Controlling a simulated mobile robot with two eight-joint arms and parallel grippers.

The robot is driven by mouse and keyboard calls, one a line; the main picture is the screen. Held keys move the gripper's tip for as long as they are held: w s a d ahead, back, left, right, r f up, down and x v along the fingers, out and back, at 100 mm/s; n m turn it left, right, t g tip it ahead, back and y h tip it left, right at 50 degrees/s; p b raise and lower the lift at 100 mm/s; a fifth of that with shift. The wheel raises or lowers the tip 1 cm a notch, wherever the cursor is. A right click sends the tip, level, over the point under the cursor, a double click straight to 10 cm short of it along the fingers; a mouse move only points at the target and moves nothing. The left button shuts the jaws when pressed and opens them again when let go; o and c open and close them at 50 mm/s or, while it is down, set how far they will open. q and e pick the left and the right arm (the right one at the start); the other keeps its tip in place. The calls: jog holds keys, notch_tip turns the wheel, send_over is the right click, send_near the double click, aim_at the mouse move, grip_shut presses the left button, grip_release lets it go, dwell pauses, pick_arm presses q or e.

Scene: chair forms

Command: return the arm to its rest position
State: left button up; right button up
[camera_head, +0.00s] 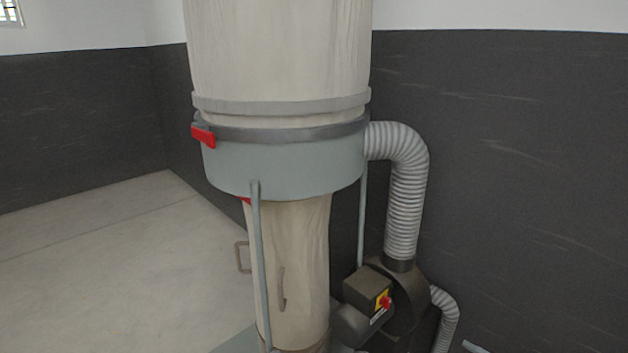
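Neither of my grippers shows in the head view, and no part of either arm is clearly in sight. The view is filled in the middle by a tall dust collector. It has a cream upper bag (280,50), a grey-green metal ring (290,168) and a cream lower bag (300,250). A red clamp (204,136) sits on the left of the ring.
A ribbed grey hose (405,200) curves from the ring down to a dark blower housing (408,300). A switch box (368,289) with a red knob is beside it. Dark wall panels (510,180) stand behind. The concrete floor (110,260) at left is clear.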

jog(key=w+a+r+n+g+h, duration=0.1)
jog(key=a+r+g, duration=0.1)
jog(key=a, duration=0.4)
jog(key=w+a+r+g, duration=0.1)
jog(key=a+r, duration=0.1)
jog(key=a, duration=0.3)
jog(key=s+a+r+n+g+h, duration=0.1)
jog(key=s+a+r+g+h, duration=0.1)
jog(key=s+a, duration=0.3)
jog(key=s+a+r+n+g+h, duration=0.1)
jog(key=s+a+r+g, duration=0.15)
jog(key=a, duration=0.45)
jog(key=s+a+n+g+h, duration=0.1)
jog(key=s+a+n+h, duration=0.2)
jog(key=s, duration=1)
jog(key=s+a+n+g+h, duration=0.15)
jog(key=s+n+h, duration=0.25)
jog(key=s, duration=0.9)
pick_arm(q)
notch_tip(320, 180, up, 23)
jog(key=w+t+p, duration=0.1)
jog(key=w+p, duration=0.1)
jog(key=p, duration=1.8)
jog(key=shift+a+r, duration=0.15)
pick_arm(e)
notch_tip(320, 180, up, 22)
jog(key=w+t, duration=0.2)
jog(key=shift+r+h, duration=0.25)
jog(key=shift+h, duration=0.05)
